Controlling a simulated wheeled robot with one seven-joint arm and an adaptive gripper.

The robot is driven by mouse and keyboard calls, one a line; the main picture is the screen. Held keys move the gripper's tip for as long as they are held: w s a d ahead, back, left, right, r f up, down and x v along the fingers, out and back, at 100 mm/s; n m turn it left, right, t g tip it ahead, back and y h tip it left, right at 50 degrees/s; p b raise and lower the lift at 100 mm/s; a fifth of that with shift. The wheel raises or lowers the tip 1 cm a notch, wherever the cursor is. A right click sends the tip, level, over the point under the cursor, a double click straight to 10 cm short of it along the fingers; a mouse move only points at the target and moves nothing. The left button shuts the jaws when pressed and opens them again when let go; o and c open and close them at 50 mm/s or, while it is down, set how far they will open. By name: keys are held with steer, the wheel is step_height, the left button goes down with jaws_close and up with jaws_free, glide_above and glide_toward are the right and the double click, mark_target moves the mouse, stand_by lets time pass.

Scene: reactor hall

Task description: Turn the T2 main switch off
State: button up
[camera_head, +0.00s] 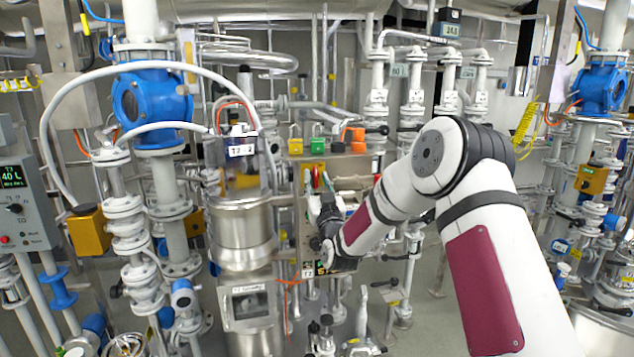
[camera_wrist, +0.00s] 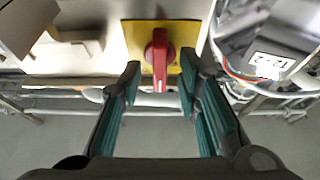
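The main switch is a red rotary knob (camera_wrist: 159,58) on a square yellow plate (camera_wrist: 136,38), seen in the wrist view at top centre. Its narrow handle stands upright in the picture, pointing down toward my gripper. My gripper (camera_wrist: 160,74) is open, with one green-padded finger on each side of the handle's lower end. Gaps show between both fingers and the handle, so no contact is visible.
A T2-labelled vessel (camera_head: 240,225) stands just left of my gripper. Green (camera_head: 317,145) and orange (camera_head: 353,140) padlocks sit above the box. Valves and pipes (camera_head: 397,110) crowd the right behind my arm. A grey panel (camera_head: 22,195) with a display stands far left.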

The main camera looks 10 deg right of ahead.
jaws_close()
steer(key=shift+n, duration=0.5)
steer(key=n+y, duration=0.3)
steer(key=n, duration=0.2)
steer(key=shift+b, duration=0.3)
steer(key=n+g+y, duration=0.1)
steer(key=n, duration=0.2)
steer(key=n+g+y, duration=0.1)
steer(key=n, duration=0.2)
steer(key=shift+r+y, duration=0.1)
steer(key=shift+y, duration=0.3)
steer(key=n+g, duration=0.1)
steer(key=n, duration=0.2)
steer(key=n+g+y+b, duration=0.1)
steer(key=n, duration=0.1)
steer(key=shift+d+n, duration=0.1)
steer(key=shift+n, duration=0.3)
steer(key=shift+n+g, duration=0.9)
steer(key=shift+n, duration=1.4)
